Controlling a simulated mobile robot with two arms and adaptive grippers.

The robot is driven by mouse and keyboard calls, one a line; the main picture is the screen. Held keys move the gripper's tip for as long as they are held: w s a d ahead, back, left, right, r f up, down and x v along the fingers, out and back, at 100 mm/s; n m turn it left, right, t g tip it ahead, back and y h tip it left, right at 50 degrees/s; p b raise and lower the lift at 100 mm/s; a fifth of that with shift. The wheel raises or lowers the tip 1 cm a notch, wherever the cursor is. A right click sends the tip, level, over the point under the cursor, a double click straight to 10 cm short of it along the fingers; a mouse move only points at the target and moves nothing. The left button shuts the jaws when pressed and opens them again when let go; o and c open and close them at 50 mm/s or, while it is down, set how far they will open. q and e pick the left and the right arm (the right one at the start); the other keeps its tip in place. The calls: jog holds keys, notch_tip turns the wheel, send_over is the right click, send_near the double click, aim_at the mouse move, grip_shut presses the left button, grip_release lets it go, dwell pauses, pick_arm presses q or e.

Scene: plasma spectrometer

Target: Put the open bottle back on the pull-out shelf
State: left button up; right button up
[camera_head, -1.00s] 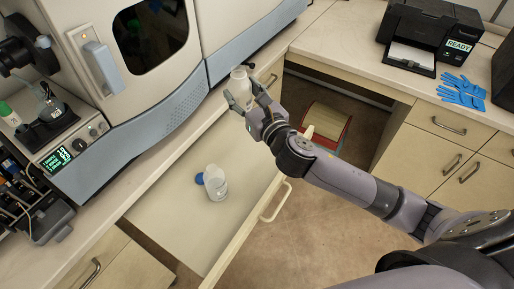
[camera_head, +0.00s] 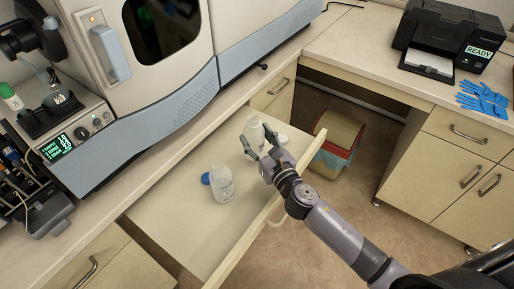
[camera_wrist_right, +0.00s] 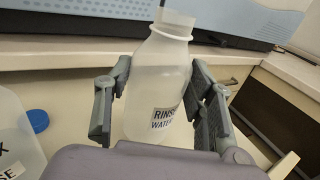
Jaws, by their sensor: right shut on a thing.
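My right gripper (camera_head: 258,154) is shut on a translucent white bottle (camera_head: 254,130). In the right wrist view, this bottle (camera_wrist_right: 158,85) stands between the fingers, has no cap, and bears a "RINSE WATER" label. It is over the far end of the pull-out shelf (camera_head: 165,215); whether its base touches the shelf is hidden. A second clear bottle (camera_head: 221,186) stands on the shelf, with a blue cap (camera_head: 206,179) beside it. My left gripper is not in view.
A small white round thing (camera_head: 282,140) shows beside my gripper. The spectrometer (camera_head: 150,125) stands on the counter behind the shelf. A bin (camera_head: 335,145) is under the counter. A printer (camera_head: 450,45) and blue gloves (camera_head: 482,97) lie off right. The shelf's near part is clear.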

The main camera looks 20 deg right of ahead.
aim_at(258, 149)
notch_tip(258, 149, down, 2)
jog(key=shift+f+b, duration=0.1)
jog(key=shift+b, duration=0.3)
jog(key=shift+f, duration=0.35)
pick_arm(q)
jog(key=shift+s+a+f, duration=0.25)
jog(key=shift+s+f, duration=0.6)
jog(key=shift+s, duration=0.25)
pick_arm(e)
jog(key=shift+f+b, duration=0.2)
jog(key=shift+b, duration=0.1)
jog(key=o, duration=1.2)
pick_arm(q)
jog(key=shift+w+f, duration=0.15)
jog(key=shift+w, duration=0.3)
pick_arm(e)
jog(key=shift+r, duration=0.15)
